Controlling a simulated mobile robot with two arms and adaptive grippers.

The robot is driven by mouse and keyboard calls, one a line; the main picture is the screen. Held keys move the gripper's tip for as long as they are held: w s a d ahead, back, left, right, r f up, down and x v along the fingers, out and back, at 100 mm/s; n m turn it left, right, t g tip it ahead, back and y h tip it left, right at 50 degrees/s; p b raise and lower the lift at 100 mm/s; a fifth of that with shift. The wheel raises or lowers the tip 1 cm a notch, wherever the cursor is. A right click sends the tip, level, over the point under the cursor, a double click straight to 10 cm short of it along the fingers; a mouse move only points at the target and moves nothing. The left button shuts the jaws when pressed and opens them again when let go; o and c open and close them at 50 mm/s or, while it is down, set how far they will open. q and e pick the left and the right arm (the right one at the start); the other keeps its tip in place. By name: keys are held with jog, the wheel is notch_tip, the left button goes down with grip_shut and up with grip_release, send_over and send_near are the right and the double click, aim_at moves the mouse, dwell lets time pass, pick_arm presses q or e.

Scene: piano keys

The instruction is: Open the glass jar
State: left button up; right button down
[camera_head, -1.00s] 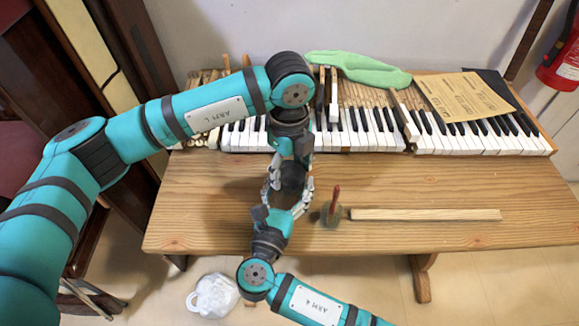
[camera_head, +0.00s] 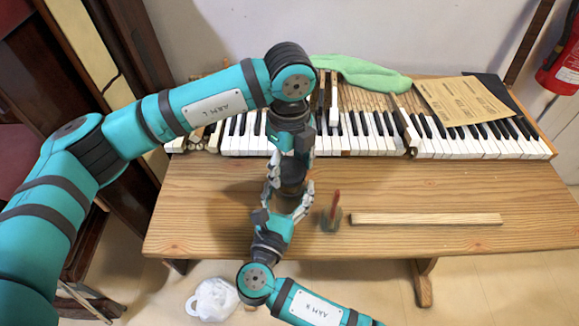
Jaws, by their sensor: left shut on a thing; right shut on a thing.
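A dark, rounded thing, apparently the jar (camera_head: 291,187), is between my two grippers above the front of the wooden table. Fingers and my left wrist hide much of it, so I cannot tell its lid from its glass clearly. My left gripper (camera_head: 290,174) reaches down from the far side and is shut on its upper, darker part, apparently the lid. My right gripper (camera_head: 287,203) comes from the near side and is shut around the lower, brownish part. I cannot tell whether the two parts are apart.
A small pot with a red-handled tool (camera_head: 332,218) stands just right of the grippers. A wooden strip (camera_head: 425,219) lies farther right. Piano keys (camera_head: 470,140) line the back, with a green cloth (camera_head: 365,74) and a paper (camera_head: 463,99) behind.

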aim_at(290, 169)
pick_arm(q)
jog(key=shift+r, duration=0.1)
jog(key=shift+r, duration=1.95)
pick_arm(e)
jog(key=shift+c, duration=0.3)
grip_release()
